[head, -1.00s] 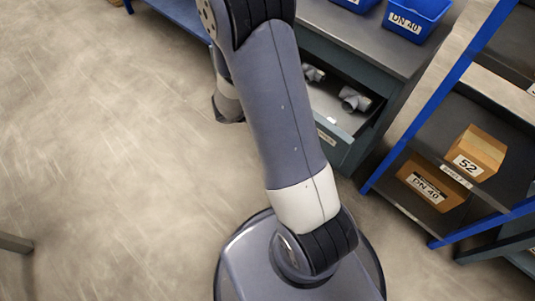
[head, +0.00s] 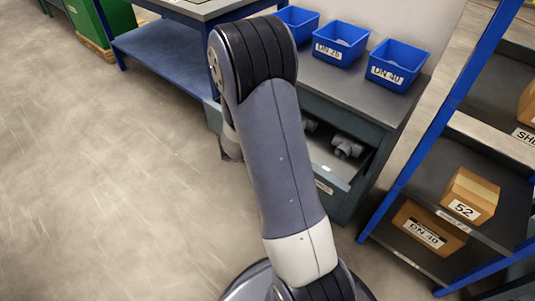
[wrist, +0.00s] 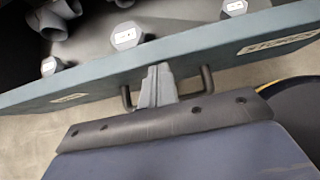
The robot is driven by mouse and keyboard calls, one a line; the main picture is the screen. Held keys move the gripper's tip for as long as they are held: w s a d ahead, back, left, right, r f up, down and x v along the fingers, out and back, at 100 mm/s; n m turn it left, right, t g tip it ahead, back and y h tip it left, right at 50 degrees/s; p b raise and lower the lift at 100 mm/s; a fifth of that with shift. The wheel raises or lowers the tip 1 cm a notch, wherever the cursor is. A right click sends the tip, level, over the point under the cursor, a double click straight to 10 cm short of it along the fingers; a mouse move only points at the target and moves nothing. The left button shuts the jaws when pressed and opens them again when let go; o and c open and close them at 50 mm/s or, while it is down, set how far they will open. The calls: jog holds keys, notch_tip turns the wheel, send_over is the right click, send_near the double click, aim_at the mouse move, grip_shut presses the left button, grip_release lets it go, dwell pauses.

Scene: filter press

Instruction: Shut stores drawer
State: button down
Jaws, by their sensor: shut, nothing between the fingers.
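The stores drawer (head: 338,203) stands pulled out under the grey-topped cabinet in the head view, with grey pipe fittings (head: 346,147) inside. In the wrist view its grey-green front (wrist: 215,55) crosses the picture and carries a "STORES" label (wrist: 280,36). A dark bar handle (wrist: 208,80) shows at the front, its middle hidden by my fingers. My gripper (wrist: 156,80) is shut and empty, its fingertips at the drawer front between the handle's two ends. Whether they touch it I cannot tell. My arm hides the gripper in the head view.
Blue bins (head: 398,65) stand on the cabinet top. A blue-framed shelf rack (head: 440,125) with cardboard boxes (head: 470,195) is close on the right. A blue workbench (head: 165,50) stands at the back left. The floor (head: 110,190) on the left is open.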

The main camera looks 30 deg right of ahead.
jog(key=w+d+p, duration=0.1)
jog(key=w+d, duration=0.2)
jog(key=d, duration=0.6)
jog(key=w+d+p, duration=0.2)
jog(key=w+d, duration=0.1)
jog(key=d, duration=0.6)
jog(key=shift+w+d+r, duration=0.15)
jog(key=shift+w+d, duration=0.1)
jog(key=shift+w, duration=0.1)
